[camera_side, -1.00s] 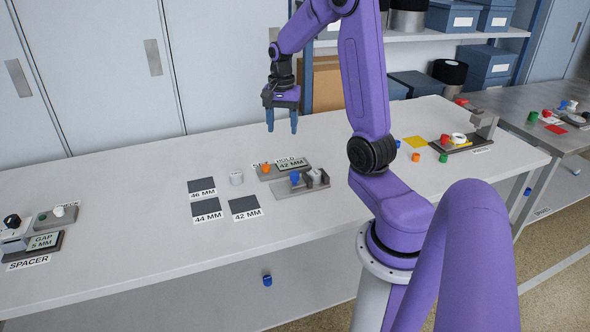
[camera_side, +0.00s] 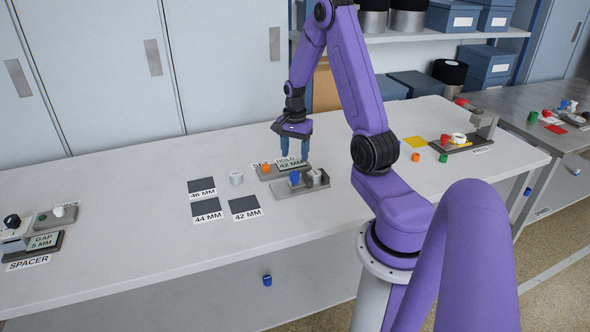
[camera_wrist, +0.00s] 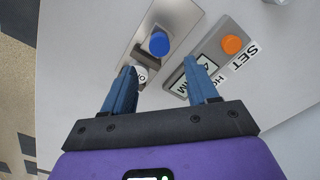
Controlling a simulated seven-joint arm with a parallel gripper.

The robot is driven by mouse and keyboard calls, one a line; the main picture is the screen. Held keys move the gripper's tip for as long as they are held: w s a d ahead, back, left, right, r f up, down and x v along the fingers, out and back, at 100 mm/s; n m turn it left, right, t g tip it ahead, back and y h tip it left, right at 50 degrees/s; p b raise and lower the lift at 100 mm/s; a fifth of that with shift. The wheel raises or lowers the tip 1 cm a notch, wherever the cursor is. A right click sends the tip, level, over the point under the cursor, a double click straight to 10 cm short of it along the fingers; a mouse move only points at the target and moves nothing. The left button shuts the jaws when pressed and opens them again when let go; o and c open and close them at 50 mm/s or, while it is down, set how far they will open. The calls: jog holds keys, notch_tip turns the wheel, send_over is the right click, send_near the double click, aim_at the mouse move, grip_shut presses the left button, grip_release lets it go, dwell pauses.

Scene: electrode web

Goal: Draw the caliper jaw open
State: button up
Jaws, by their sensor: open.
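The caliper (camera_side: 303,183) is a grey metal plate with a blue knob (camera_side: 294,177) and grey jaw blocks (camera_side: 316,178) at its right end. In the wrist view the blue knob (camera_wrist: 159,43) stands ahead of my fingers, and the jaw end is partly hidden behind the left finger. My gripper (camera_side: 292,153) is open and empty, above and behind the caliper. In the wrist view my gripper (camera_wrist: 165,75) shows its two blue fingers spread apart, touching nothing that I can see.
A display box reading 42 MM (camera_side: 290,167) with an orange button (camera_side: 266,168) sits right behind the caliper. A small grey cylinder (camera_side: 236,178) and dark pads marked 46, 44 and 42 MM (camera_side: 243,205) lie to the left.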

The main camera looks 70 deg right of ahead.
aim_at(295, 172)
jog(key=shift+f, duration=3.4)
